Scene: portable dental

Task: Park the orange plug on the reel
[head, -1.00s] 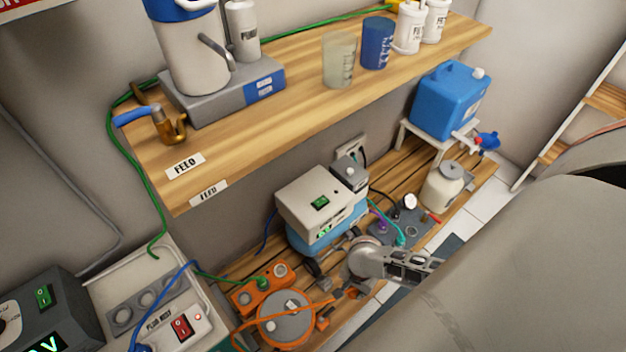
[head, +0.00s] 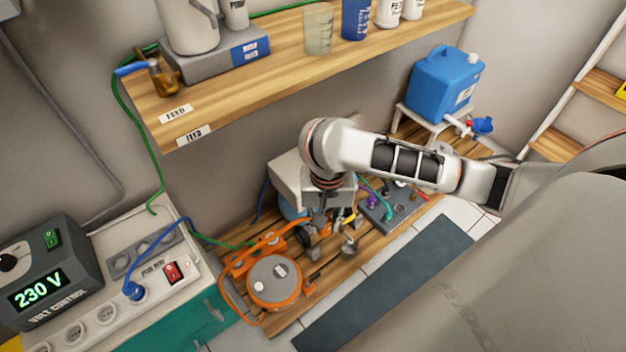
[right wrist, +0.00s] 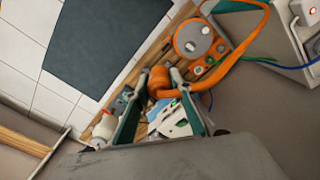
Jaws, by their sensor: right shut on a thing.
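The orange reel (head: 273,282) with a grey round face lies on the low slatted wooden bench; it also shows at the top of the right wrist view (right wrist: 194,38). My right gripper (head: 330,232) is beside it to the right, above the bench. In the right wrist view its two fingers (right wrist: 160,77) are shut on the orange plug (right wrist: 159,84). An orange cable (right wrist: 228,70) curves from the plug towards the reel. In the head view the plug is hard to tell apart from the clutter under my wrist. My left gripper is not in view.
An orange socket box (head: 244,262) sits behind the reel. A white-and-blue unit (head: 287,178) stands behind my right gripper, partly hidden. A white power strip (head: 165,278) and a voltage controller (head: 45,272) are at left. The wooden shelf (head: 240,104) overhangs the back.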

